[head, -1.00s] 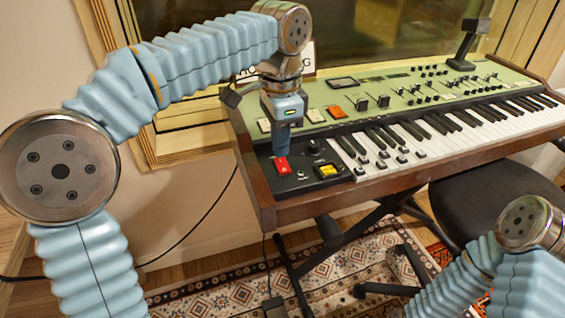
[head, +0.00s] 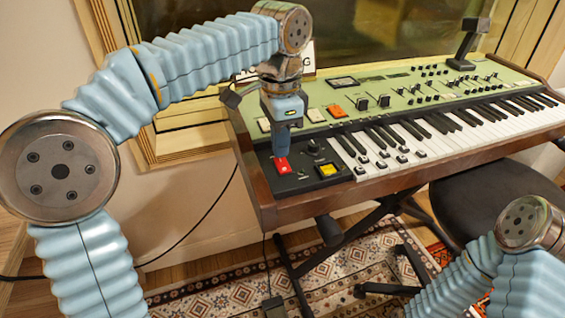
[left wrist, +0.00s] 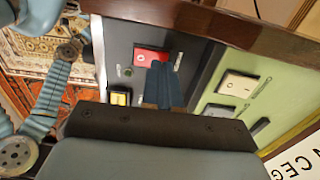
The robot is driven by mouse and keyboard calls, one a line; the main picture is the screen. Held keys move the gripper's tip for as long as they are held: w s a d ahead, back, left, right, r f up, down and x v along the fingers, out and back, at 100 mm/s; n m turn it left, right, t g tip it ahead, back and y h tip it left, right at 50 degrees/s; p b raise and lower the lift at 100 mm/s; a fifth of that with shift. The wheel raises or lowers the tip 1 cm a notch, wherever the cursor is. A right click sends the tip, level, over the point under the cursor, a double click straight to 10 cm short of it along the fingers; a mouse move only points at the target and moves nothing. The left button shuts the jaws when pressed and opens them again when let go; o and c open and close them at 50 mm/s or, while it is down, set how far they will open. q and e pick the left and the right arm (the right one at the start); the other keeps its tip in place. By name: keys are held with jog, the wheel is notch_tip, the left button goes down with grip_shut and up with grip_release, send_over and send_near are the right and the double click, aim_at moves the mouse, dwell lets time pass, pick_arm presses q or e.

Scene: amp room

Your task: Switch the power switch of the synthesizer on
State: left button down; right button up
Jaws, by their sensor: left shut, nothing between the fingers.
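The synthesizer (head: 262,195) has a wooden case, a green top panel and a black panel at its left end. A red rocker switch (head: 283,168) is on that black panel; it also shows in the left wrist view (left wrist: 148,57). I cannot read a power label on it. My left gripper (head: 283,155) is shut and empty, pointing down with its tips at the far edge of the red switch, seemingly touching it. In the left wrist view its blue fingers (left wrist: 163,86) cover part of the switch. My right gripper is out of view; only part of that arm shows.
A yellow lit switch (head: 327,170) is right of the red one. White switches (head: 264,124) and an orange one (head: 337,111) are on the green panel nearby. Keys (head: 400,145) run to the right. A dark stool (head: 495,195) stands in front.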

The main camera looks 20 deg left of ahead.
aim_at(280, 160)
pick_arm(q)
jog(key=shift+f+b, duration=0.45)
jog(key=shift+f, duration=0.3)
dwell(0.3)
notch_tip(280, 160, up, 5)
jog(key=p, duration=0.5)
jog(key=shift+f, duration=0.1)
jog(key=shift+r, duration=1.1)
